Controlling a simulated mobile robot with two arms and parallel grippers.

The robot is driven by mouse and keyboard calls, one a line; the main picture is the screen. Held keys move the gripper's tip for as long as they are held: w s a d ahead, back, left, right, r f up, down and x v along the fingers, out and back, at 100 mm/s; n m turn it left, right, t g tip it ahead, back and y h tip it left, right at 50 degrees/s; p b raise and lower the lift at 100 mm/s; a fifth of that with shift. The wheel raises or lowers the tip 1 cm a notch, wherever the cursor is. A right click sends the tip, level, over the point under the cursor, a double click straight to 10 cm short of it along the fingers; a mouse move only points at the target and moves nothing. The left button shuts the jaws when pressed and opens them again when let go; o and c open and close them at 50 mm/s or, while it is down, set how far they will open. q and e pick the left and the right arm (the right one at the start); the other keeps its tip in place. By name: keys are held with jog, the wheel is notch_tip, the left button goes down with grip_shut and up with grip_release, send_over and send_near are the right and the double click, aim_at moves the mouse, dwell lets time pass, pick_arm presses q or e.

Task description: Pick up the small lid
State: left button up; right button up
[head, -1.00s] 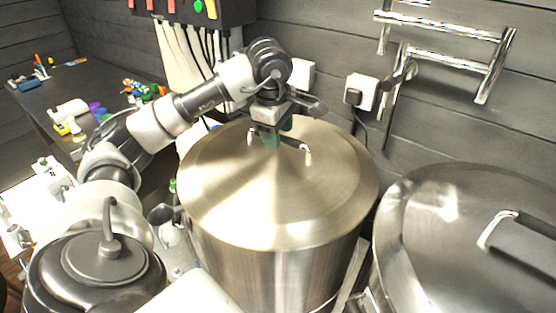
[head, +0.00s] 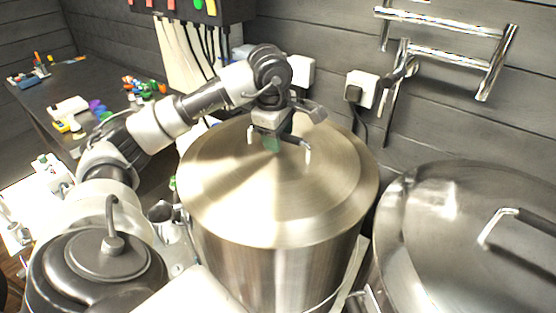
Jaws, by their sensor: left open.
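A round steel lid (head: 230,205) covers the tall pot (head: 275,275) in the middle of the head view. It has a bent metal handle (head: 307,150) on top. My left gripper (head: 272,145) is above the lid, at the handle, and points down. It is open, and its fingers are partly hidden, so I cannot tell whether they touch the handle. A second, larger-looking steel lid (head: 430,240) with a handle (head: 500,228) covers the vessel at the right. My right gripper is not in view.
A dark workbench (head: 40,105) at the left bears a yellow and white tool (head: 68,112) and several small coloured items (head: 145,88). A wall socket (head: 362,88) and a metal pipe rack (head: 445,55) are on the wall behind. The second vessel stands close to the pot.

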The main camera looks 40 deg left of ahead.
pick_arm(q)
jog(key=shift+c, duration=0.3)
grip_shut()
jog(key=shift+r, duration=0.15)
